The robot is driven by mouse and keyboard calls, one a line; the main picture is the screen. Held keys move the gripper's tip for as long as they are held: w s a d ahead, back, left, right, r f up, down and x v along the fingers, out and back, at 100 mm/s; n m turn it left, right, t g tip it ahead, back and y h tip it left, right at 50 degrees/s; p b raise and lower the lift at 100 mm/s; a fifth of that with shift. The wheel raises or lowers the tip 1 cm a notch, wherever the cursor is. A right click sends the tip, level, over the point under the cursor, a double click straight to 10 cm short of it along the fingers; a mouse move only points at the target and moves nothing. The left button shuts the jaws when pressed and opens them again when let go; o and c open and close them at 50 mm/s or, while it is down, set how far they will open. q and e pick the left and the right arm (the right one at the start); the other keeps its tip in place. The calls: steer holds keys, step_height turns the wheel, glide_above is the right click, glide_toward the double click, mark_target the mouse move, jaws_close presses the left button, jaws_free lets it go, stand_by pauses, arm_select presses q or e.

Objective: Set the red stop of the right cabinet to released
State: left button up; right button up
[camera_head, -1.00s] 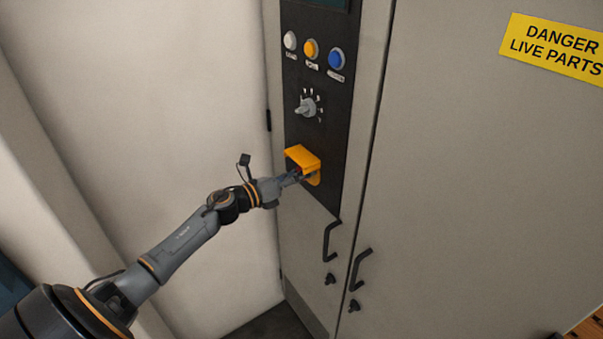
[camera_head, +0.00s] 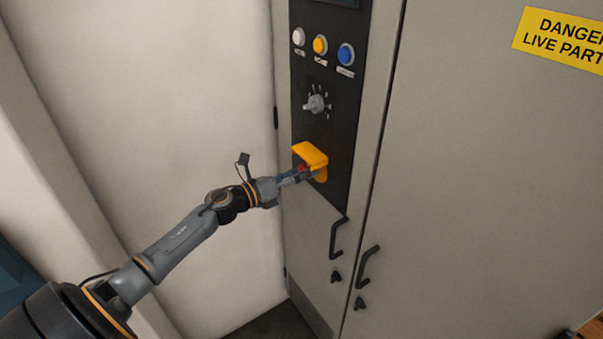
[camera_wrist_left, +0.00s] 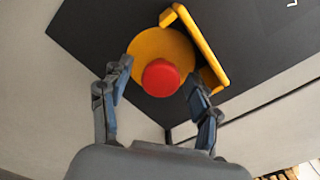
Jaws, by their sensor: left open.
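The red stop (camera_wrist_left: 161,77) is a round red button on a yellow round base (camera_wrist_left: 150,46), with a yellow shroud (camera_wrist_left: 202,50) along one side. In the head view the yellow shroud (camera_head: 310,155) sits low on the cabinet's black panel, and a small part of the red stop (camera_head: 302,168) shows under it. My left gripper (camera_head: 306,174) reaches in just below the shroud. In the left wrist view my left gripper (camera_wrist_left: 160,84) is open, with one finger on each side of the red button. Whether the fingers touch it I cannot tell. My right gripper is not in view.
Above the stop are a rotary selector (camera_head: 316,104) and white (camera_head: 299,36), amber (camera_head: 320,44) and blue (camera_head: 346,54) buttons. Black door handles (camera_head: 338,238) stick out below the panel. A yellow danger sign (camera_head: 565,40) is at upper right. A pale wall stands at left.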

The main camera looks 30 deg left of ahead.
arm_select(q)
steer(key=v, duration=1.2)
steer(key=shift+d, duration=0.1)
stand_by(0.4)
